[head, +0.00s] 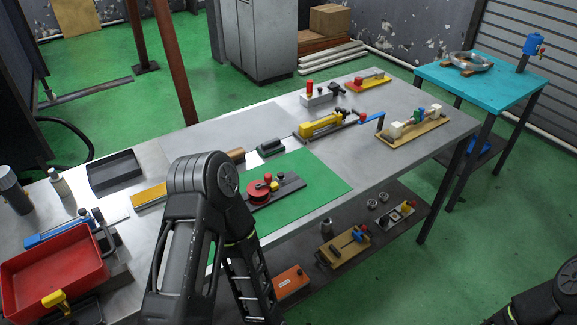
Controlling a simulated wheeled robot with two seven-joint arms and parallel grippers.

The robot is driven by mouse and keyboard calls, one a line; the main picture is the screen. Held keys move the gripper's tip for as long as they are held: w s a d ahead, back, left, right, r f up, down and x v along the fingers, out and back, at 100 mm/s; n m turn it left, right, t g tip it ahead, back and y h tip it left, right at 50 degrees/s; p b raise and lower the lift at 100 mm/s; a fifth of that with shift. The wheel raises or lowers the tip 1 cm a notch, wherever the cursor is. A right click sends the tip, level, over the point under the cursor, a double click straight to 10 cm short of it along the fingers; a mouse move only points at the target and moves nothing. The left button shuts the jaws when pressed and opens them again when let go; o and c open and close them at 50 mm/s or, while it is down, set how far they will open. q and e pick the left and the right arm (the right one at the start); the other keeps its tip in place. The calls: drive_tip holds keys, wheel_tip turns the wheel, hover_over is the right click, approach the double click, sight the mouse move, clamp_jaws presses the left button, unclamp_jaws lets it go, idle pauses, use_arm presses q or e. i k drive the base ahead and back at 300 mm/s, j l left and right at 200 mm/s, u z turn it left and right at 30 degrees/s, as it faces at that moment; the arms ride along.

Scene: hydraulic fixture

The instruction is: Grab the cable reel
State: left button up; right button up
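I cannot tell for certain which thing is the cable reel. A grey ring-shaped part (470,61) lies on brown blocks on the teal table (447,76) at the far right. My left arm rises in front of the bench and bends down again at its elbow, close to the red drum in the picture. Its gripper is not visible. Only a dark piece of my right arm shows at the lower right corner; its gripper is out of view.
The grey bench (225,131) carries a red bin (52,273), a black tray (114,170), a yellow clamp fixture (320,125) and a wooden board with white blocks (411,127). A lower shelf (380,235) holds more parts. Green floor is open between bench and teal table.

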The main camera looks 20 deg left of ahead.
sight(261, 198)
drive_tip(key=i+l, duration=0.15)
drive_tip(key=l, duration=0.2)
drive_tip(key=i+l, duration=0.15)
drive_tip(key=l, duration=0.15)
drive_tip(key=i+l, duration=0.15)
drive_tip(key=l, duration=0.2)
drive_tip(key=i+l, duration=0.15)
drive_tip(key=l, duration=0.2)
drive_tip(key=i+l, duration=0.15)
drive_tip(key=l, duration=0.15)
drive_tip(key=u, duration=1.2)
